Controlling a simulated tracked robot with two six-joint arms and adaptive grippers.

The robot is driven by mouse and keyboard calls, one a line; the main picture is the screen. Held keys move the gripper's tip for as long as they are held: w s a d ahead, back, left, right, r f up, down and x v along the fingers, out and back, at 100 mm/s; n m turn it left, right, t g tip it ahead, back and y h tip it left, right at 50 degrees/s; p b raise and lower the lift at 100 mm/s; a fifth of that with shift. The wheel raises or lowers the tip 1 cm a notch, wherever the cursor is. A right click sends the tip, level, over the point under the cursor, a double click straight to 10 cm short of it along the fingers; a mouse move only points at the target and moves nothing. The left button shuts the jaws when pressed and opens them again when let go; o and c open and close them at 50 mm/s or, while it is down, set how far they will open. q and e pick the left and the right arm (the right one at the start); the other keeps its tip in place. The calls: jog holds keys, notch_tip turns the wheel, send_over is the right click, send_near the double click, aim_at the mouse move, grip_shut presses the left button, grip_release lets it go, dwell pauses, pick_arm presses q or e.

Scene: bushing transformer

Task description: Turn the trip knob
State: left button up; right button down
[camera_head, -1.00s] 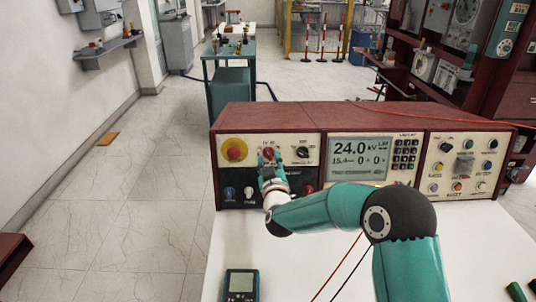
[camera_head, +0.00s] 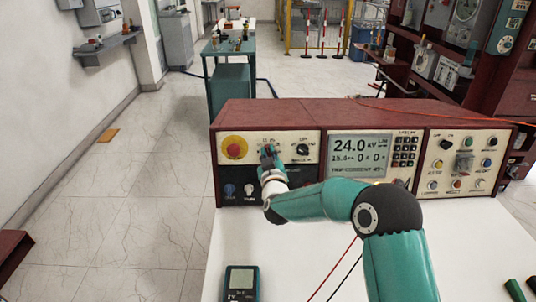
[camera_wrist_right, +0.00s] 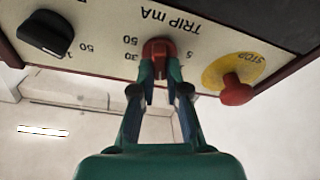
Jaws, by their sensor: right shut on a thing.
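The trip knob (camera_wrist_right: 157,48) is red and sits under the "TRIP mA" label on the instrument's front panel. The right wrist view shows it upside down. My right gripper (camera_wrist_right: 160,70) is shut on the knob, one finger on each side. In the head view my right gripper (camera_head: 268,153) covers the knob. The knob's exact pointer setting is hard to read. My left gripper is not in view.
A red stop button on a yellow disc (camera_head: 234,147) is left of the gripper. A black knob (camera_head: 302,149) is to its right. A handheld meter (camera_head: 241,283) lies on the white table (camera_head: 290,265). Red and black leads cross the table.

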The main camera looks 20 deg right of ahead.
jog(key=shift+a, duration=0.1)
jog(key=m+b, duration=0.2)
jog(key=b, duration=0.1)
jog(key=m+h+b, duration=0.1)
jog(key=shift+f+m+b, duration=0.25)
jog(key=shift+m+b, duration=0.1)
jog(key=shift+m, duration=0.05)
jog(key=m+b, duration=0.1)
jog(key=m, duration=0.1)
jog(key=shift+m+h+b, duration=0.3)
jog(key=shift+m+b, duration=0.1)
jog(key=shift+r+m+g+h+b, duration=0.15)
jog(key=shift+m+g+h+b, duration=0.3)
jog(key=shift+m, duration=0.95)
jog(key=c, duration=1.2)
grip_release()
jog(key=shift+s, duration=0.15)
